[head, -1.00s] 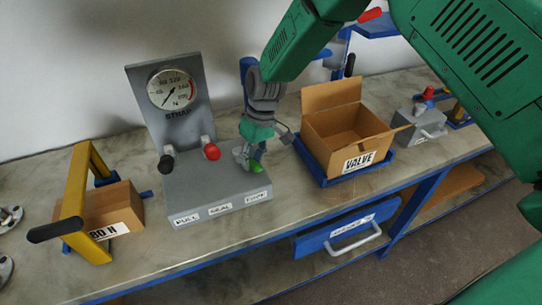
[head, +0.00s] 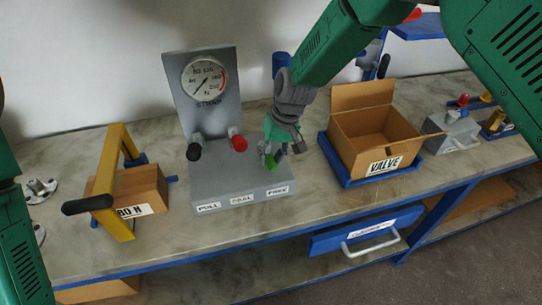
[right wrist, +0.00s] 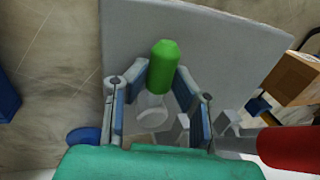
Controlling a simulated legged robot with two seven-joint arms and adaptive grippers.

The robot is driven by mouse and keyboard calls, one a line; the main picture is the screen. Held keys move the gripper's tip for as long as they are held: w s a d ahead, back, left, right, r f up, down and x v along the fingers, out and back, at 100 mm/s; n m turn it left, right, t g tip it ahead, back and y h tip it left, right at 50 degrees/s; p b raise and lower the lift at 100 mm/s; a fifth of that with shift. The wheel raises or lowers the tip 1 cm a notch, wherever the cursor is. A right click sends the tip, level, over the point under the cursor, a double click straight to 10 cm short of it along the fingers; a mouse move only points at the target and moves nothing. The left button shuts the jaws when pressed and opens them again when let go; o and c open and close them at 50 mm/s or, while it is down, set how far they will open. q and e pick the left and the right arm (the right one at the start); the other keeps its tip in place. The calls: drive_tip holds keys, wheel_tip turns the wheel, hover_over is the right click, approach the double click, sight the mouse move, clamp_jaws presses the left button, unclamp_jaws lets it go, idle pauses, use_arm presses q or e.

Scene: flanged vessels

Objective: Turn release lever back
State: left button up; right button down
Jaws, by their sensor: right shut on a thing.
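The release lever has a green grip (head: 270,163) and stands at the right end of the grey control box (head: 215,178), behind the label reading FREE. My right gripper (head: 272,151) comes down over this lever and is shut on it. In the right wrist view the green grip (right wrist: 163,67) sticks out between the two fingers (right wrist: 157,105). The lever's lower part is partly hidden by the fingers. My left arm shows at the left edge of the head view, but its gripper is out of view.
A red-knobbed lever (head: 238,143) and a black-knobbed lever (head: 194,151) stand left of my right gripper, before the gauge panel (head: 203,88). An open VALVE carton (head: 384,160) stands close on the right. A yellow frame (head: 113,190) stands at the left.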

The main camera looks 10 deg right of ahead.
drive_tip(key=shift+w+r, duration=0.15)
drive_tip(key=shift+w, duration=0.05)
drive_tip(key=c, duration=1.3)
unclamp_jaws()
drive_tip(key=shift+c, duration=0.2)
drive_tip(key=shift+s, duration=0.1)
drive_tip(key=shift+d+r, duration=0.1)
drive_tip(key=shift+r, duration=0.15)
drive_tip(key=v, duration=1.1)
drive_tip(key=shift+r, duration=0.1)
